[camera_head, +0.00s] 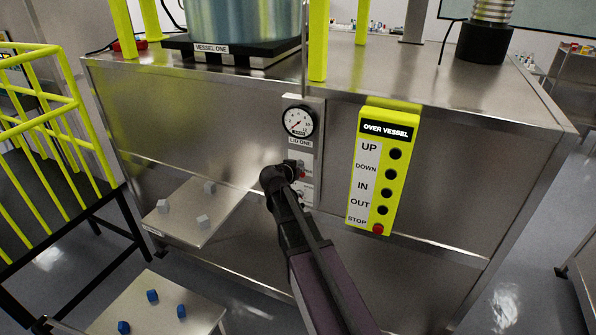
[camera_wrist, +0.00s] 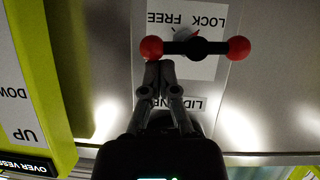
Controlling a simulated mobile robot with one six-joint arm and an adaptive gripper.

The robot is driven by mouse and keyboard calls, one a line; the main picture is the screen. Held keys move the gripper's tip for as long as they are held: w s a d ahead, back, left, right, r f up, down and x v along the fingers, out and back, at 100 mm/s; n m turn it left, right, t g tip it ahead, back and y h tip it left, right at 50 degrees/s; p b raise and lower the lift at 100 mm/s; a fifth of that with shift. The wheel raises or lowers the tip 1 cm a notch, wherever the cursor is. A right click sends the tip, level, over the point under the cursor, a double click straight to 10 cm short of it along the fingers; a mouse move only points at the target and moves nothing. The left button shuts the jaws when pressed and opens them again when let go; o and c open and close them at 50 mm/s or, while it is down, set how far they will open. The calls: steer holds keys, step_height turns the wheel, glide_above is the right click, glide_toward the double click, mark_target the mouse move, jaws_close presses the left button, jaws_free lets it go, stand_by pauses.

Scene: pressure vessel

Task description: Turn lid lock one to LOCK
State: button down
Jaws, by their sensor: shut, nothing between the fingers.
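The lid lock handle is a black bar (camera_wrist: 212,47) with a red ball at each end, lying level across the wrist view. Behind it is a white plate (camera_wrist: 205,71) with LOCK and FREE upside down. A small grey and red piece near the words is partly hidden, so I cannot tell which word it marks. My gripper (camera_wrist: 160,65) is shut and empty, its tips close by the left red ball (camera_wrist: 152,48); I cannot tell whether they touch. In the head view my gripper (camera_head: 275,177) covers part of the lock area on the steel panel.
A pressure gauge (camera_head: 299,122) sits above the lock. The yellow OVER VESSEL button box (camera_head: 372,205) is close to the right. A steel shelf (camera_head: 180,228) with grey cubes juts out at left. A vessel (camera_head: 245,20) stands on top.

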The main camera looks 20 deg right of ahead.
steer(key=shift+r, duration=0.1)
steer(key=r+p, duration=0.4)
steer(key=shift+w+d+r, duration=0.1)
steer(key=shift+w+r, duration=0.05)
steer(key=shift+w, duration=0.25)
steer(key=p+v, duration=0.4)
steer(key=v, duration=0.5)
steer(key=shift+s+a, duration=0.2)
steer(key=shift+s, duration=0.3)
steer(key=c, duration=0.6)
jaws_free()
steer(key=shift+w, duration=0.1)
steer(key=shift+c, duration=0.2)
steer(key=w+a+f+n+g+h+b, duration=0.2)
steer(key=a+f+n+h+b, duration=0.3)
steer(key=n+b, duration=0.8)
step_height(320, 180, down, 4)
steer(key=a+n, duration=0.1)
steer(key=a, duration=0.2)
steer(key=shift+w+b, duration=0.35)
steer(key=shift+b, duration=0.05)
steer(key=shift+d, duration=0.2)
